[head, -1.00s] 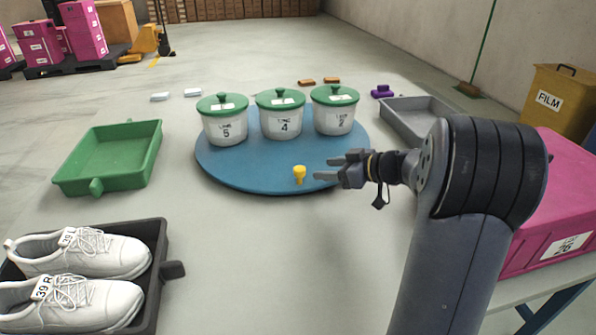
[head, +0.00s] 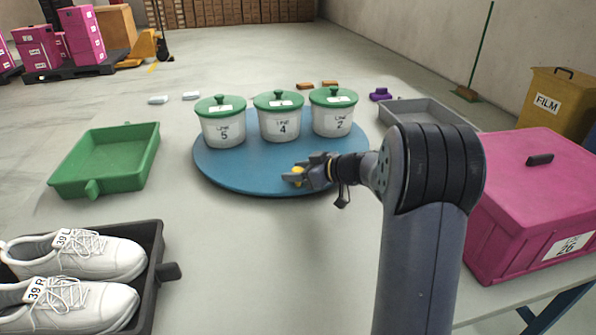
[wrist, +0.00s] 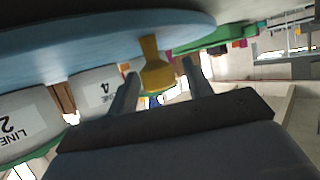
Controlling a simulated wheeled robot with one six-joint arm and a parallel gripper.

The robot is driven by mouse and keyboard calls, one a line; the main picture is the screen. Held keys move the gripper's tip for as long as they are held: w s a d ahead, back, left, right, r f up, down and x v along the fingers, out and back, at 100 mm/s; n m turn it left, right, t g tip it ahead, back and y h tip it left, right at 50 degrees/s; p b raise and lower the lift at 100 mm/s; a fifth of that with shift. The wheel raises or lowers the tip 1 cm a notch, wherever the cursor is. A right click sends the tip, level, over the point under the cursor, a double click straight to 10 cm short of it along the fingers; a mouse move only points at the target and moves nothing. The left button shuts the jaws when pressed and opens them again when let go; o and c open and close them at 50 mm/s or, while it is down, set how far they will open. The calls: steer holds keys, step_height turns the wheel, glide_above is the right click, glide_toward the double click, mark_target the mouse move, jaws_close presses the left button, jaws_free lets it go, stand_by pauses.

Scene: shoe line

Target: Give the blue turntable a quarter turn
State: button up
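The blue turntable (head: 235,172) lies flat on the table and carries three white pots with green lids, labelled LINE 5 (head: 223,128), LINE 4 (head: 281,124) and LINE 2 (head: 333,119). A yellow knob (head: 298,171) stands up near its front edge, partly hidden by my gripper (head: 296,176) in the head view. In the wrist view the scene is upside down, and the yellow knob (wrist: 156,72) is between the fingers of my gripper (wrist: 162,86). A gap shows on each side of the knob, so the fingers are open around it.
A green tray (head: 105,165) is at left, a dark tray with white shoes (head: 75,255) at front left. A grey tray (head: 425,112) and a pink box (head: 515,190) are at right. The table in front of the turntable is clear.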

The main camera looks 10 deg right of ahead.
jaws_close()
steer(key=shift+w+d+r+n+g+y+b, duration=0.15)
steer(key=shift+d+n+g+y, duration=0.3)
steer(key=shift+d, duration=0.75)
steer(key=shift+w+d+f+n+g+y+b, duration=0.1)
steer(key=shift+w+d+n+g+y+b, duration=0.3)
steer(key=shift+d, duration=0.75)
steer(key=shift+s+d+r+n+g+y+b, duration=0.1)
steer(key=shift+d+n+g+y, duration=0.45)
steer(key=shift+d, duration=0.65)
steer(key=shift+o, duration=0.6)
jaws_free()
steer(key=shift+h, duration=0.3)
step_height(320, 180, up, 10)
steer(key=p, duration=0.3)
steer(key=shift+p, duration=0.3)
